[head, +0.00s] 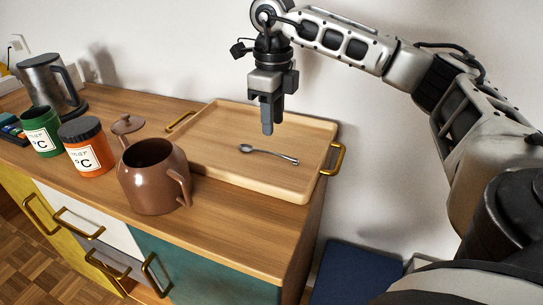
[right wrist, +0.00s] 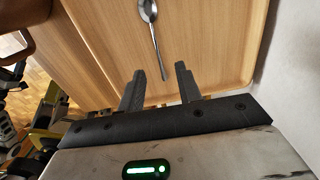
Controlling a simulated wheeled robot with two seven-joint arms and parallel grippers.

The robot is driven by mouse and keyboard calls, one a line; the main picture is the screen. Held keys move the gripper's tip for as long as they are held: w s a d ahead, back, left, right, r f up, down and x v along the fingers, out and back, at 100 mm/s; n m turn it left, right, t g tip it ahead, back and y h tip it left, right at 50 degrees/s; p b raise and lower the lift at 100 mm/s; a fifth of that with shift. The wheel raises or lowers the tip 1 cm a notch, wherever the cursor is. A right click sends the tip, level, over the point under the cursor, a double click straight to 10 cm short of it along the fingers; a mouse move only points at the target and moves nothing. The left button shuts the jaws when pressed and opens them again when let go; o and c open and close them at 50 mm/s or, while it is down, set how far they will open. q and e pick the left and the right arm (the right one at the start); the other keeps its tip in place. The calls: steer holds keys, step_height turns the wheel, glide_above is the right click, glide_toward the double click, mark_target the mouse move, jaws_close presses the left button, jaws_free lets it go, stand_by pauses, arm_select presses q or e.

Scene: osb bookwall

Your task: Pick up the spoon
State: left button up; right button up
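The metal spoon (head: 268,154) lies on the wooden tray (head: 221,137), its bowl to the left and its handle to the right. My right gripper (head: 270,127) hangs pointing down above the tray, over the spoon and apart from it. In the right wrist view the spoon (right wrist: 153,32) runs down from the top edge, its handle end pointing between the two fingers. The fingers of my right gripper (right wrist: 160,88) stand apart with nothing between them. My left gripper is in neither view.
The tray has brass handles (head: 338,158) at its ends and low rims. A brown teapot (head: 150,178) stands before it, its lid (head: 127,124) behind. A wall is behind.

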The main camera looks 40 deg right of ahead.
mark_target(274, 152)
steer(key=shift+s+f, duration=0.15)
steer(key=shift+f, duration=1.65)
steer(key=shift+s+f, duration=0.1)
steer(key=shift+f, duration=1.65)
jaws_close()
